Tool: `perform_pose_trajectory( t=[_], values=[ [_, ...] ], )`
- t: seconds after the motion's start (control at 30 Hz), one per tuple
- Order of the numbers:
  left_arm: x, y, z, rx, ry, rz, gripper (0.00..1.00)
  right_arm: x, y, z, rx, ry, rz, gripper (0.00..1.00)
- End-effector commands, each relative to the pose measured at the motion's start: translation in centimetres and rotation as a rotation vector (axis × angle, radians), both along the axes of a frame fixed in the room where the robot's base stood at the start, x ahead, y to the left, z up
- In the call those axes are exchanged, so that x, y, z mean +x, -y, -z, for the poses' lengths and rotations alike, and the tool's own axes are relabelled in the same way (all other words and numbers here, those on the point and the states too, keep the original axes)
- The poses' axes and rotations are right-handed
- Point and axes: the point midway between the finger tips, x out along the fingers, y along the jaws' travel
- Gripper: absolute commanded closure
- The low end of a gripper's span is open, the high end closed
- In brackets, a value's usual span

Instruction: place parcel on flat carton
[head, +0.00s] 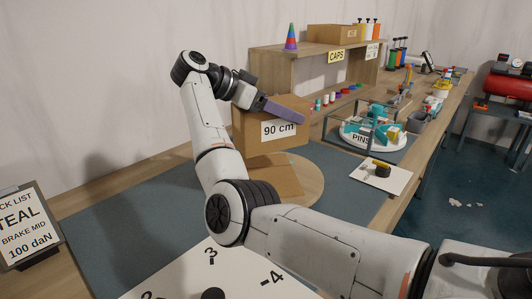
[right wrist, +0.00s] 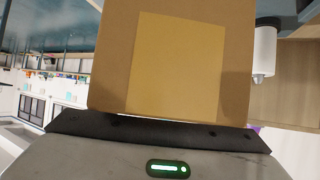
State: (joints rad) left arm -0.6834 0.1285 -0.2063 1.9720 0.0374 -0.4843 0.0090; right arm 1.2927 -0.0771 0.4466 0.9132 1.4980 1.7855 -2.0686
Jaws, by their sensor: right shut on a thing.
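The parcel (head: 250,130) is a brown cardboard box with a white "90 cm" label, upright in the middle of the head view. My right gripper (head: 270,106) is at its top, a purple-grey finger lying across it, and is shut on the parcel. In the right wrist view the parcel (right wrist: 115,60) fills the upper middle, a paler square patch on its face, above the dark gripper edge. The flat carton (head: 278,180) lies just below the parcel on a round wooden board (head: 312,185). I cannot tell whether parcel and carton touch. My left gripper is out of view.
A blue-grey mat (head: 340,185) covers the table around the board. A wooden shelf (head: 275,65) with a "CAPS" sign stands behind. A "PINS" tray (head: 362,146) and a white card (head: 385,180) are to the right. A checklist stand (head: 28,228) is at left.

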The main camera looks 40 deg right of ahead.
Motion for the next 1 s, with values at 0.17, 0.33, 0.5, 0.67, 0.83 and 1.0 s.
perform_pose_trajectory(
  t=[0.17,0.33,0.5,0.67,0.83,1.0],
  values=[
    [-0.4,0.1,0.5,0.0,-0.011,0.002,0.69,-0.1,0.1,3.0,-0.005,0.0,0.002,0.77],
    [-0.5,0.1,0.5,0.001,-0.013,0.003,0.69,0.0,0.1,4.3,-0.005,0.002,0.001,0.77],
    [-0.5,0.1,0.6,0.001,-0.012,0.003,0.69,-0.1,0.1,6.1,-0.005,-0.001,0.001,0.77],
    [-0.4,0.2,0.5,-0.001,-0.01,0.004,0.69,-0.1,0.1,7.9,-0.006,0.001,0.001,0.77],
    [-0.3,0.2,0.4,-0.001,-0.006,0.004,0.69,0.0,0.1,7.9,-0.005,0.003,0.001,0.77],
    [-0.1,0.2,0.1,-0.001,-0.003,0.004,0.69,0.0,0.1,8.1,-0.004,0.001,0.0,0.77]
  ],
)
